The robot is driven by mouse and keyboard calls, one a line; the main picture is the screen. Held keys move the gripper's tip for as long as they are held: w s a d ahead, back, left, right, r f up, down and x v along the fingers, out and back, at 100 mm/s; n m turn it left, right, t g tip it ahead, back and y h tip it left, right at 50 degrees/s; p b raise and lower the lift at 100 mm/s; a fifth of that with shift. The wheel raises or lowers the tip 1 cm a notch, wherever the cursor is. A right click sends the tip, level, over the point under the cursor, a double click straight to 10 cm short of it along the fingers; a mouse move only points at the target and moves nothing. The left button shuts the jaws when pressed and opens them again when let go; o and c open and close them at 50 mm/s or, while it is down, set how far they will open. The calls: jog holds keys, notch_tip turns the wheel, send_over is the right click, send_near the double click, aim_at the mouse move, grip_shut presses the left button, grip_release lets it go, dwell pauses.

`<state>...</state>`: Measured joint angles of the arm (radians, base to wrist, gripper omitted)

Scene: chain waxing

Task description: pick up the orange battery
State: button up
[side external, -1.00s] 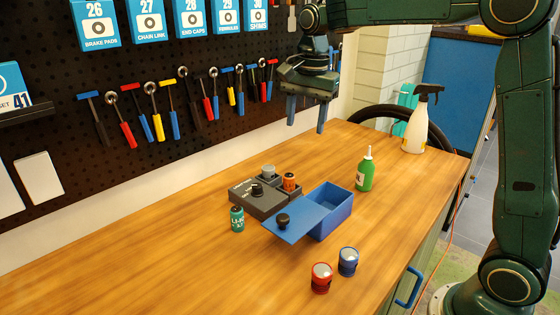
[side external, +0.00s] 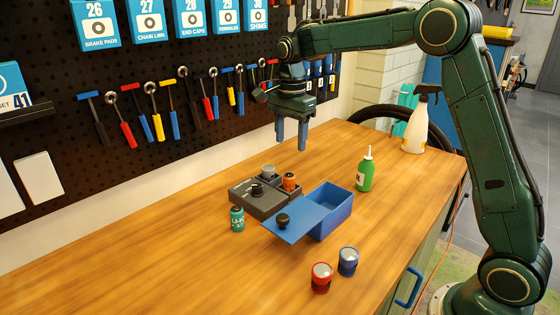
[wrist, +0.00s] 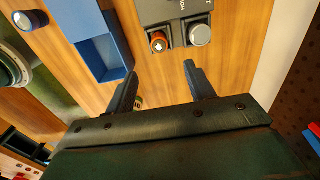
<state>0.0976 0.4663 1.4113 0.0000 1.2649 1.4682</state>
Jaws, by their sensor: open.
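The orange battery (side external: 289,182) stands upright in a slot at the right corner of the dark grey charger block (side external: 262,203). In the wrist view the orange battery (wrist: 159,42) shows from above, ahead of the fingers and beside a grey round piece (wrist: 199,34). My gripper (side external: 291,146) is open and empty, fingers pointing down, above the table and behind the battery. In the wrist view my gripper (wrist: 158,72) has its two fingers spread apart, with bare wood between them.
A blue box (side external: 335,215) with its lid (side external: 295,221) askew is close to the charger block. A teal battery (side external: 237,219), green bottle (side external: 366,172), white spray bottle (side external: 415,130), red cup (side external: 321,278) and blue cup (side external: 347,262) stand around. The table's left front is clear.

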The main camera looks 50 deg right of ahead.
send_over(289, 175)
jog(key=shift+d+f, duration=0.2)
jog(key=shift+f, duration=2.75)
jog(key=shift+f, duration=0.1)
jog(key=shift+a+f, duration=0.15)
jog(key=shift+f, duration=2.3)
jog(key=shift+c, duration=0.2)
jog(key=c, duration=1.1)
